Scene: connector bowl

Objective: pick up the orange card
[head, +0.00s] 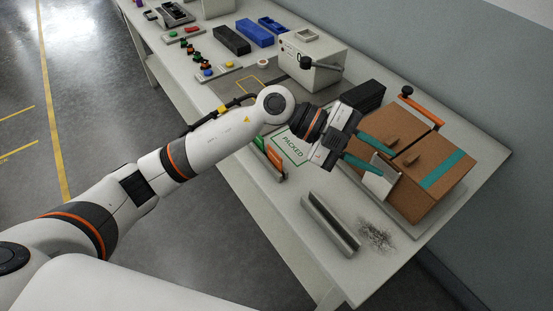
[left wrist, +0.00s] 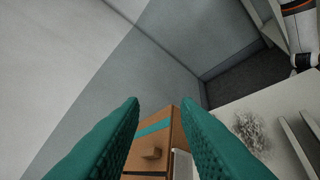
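The orange card (head: 275,157) appears to stand in a narrow holder near the table's front edge, beside a green card (head: 259,143). It is partly hidden by my arm and is not visible in the left wrist view. My left gripper (head: 386,162) is open, with its two teal fingers apart over the cardboard box, well to the right of the orange card. The left wrist view also shows the open gripper (left wrist: 161,102), with nothing gripped between the fingers. My right gripper is not in view.
A cardboard box (head: 433,160) with teal tape stands at the right end, a pale plate (head: 377,184) at its front. A grey channel (head: 330,224) and dark shavings (head: 377,236) lie nearby. A "PACKED" sheet (head: 291,149) lies beside the cards. A grey machine (head: 313,62) stands behind.

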